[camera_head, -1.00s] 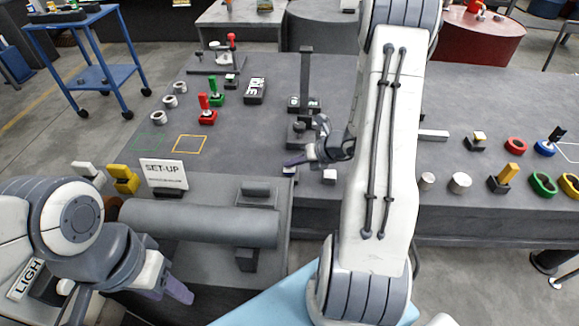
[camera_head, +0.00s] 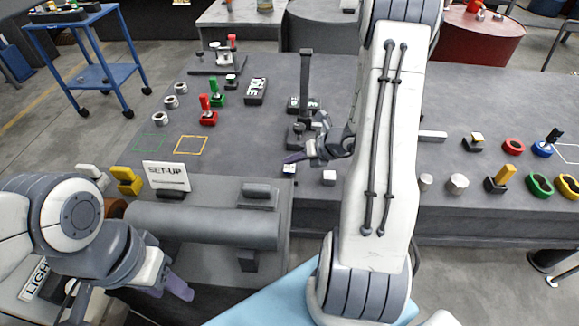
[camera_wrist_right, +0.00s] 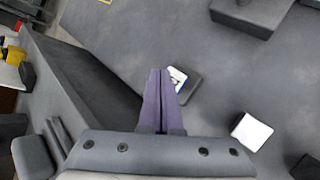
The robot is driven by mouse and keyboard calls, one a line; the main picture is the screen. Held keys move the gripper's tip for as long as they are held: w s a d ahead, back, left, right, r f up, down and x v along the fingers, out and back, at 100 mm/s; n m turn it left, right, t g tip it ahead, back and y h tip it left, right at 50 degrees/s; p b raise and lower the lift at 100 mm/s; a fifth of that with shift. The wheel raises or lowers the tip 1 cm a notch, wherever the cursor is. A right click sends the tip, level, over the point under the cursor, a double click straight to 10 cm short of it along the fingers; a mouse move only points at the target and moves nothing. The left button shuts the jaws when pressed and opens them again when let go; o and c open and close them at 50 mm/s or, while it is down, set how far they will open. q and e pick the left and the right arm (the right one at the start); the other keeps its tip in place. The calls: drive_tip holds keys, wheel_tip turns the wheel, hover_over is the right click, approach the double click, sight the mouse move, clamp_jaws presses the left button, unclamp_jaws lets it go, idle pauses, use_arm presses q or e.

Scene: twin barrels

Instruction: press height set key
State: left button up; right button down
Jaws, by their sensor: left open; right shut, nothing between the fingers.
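In the right wrist view the key (camera_wrist_right: 183,86) is partly hidden behind the fingertips, and the white cube (camera_wrist_right: 250,131) lies apart to the right. My right gripper (camera_head: 293,158) is shut and empty, its purple fingertips (camera_wrist_right: 158,74) just by the key; I cannot tell whether they touch it. My left gripper (camera_head: 180,285) is open and empty at the lower left, away from the key.
A dark upright post on a base (camera_head: 305,90) stands behind the key. A grey roller (camera_head: 205,224) and a SET-UP sign (camera_head: 166,175) are to the left. Red and green handled pieces (camera_head: 208,112) stand farther back. Colored rings (camera_head: 541,184) lie at the right.

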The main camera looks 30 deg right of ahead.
sight(293, 170)
drive_tip(key=shift+r+p, duration=2.2)
drive_tip(key=shift+r, duration=0.4)
drive_tip(key=shift+f, duration=0.1)
